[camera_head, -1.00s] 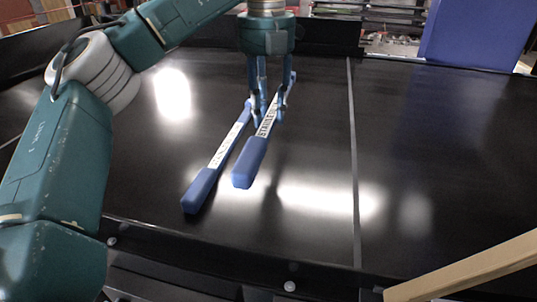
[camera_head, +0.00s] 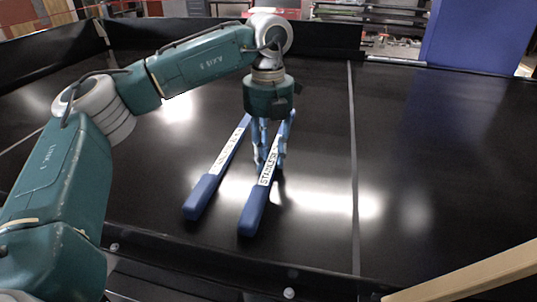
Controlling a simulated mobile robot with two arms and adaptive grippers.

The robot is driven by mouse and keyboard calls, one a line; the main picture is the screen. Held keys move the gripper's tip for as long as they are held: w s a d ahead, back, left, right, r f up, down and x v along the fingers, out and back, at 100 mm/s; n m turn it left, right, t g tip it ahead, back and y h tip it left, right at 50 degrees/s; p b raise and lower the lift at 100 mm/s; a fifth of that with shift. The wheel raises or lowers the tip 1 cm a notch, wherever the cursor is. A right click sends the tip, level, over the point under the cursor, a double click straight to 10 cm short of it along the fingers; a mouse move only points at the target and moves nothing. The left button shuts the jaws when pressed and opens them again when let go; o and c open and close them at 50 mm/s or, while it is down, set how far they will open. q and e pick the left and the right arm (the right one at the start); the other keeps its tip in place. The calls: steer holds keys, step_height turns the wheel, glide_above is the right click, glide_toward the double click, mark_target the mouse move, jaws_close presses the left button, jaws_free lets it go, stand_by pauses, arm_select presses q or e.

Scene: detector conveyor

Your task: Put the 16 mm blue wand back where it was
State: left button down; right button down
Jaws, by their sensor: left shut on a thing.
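Two long blue wands with white labels lie side by side on the black conveyor belt area, roughly parallel. My left gripper (camera_head: 269,160) is shut on the right-hand wand (camera_head: 254,209), gripping it around its labelled middle from above. I cannot tell whether this wand touches the belt. The other blue wand (camera_head: 201,194) lies on the belt to its left, a small gap apart. The held wand's label starts with letters like "STAINLES"; no size is readable on either wand. The far ends are partly behind my gripper. My right gripper is not in view.
The dark belt (camera_head: 310,235) is clear to the right of the wands, with a thin grey seam (camera_head: 354,170) running along it. Low black walls edge the belt. A blue panel (camera_head: 480,35) stands at the back right, and a beige bar (camera_head: 470,275) crosses the lower right corner.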

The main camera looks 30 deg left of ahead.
mark_target(269, 160)
arm_select(q)
steer(key=c, duration=1.7)
jaws_free()
steer(key=shift+f, duration=0.15)
steer(key=shift+c, duration=0.2)
steer(key=o, duration=0.4)
steer(key=shift+o, duration=0.2)
steer(key=shift+r, duration=0.45)
step_height(269, 160, up, 5)
steer(key=shift+w+f+b, duration=0.1)
steer(key=shift+b, duration=0.6)
step_height(269, 160, up, 7)
steer(key=shift+f+p, duration=0.15)
steer(key=shift+p, duration=0.2)
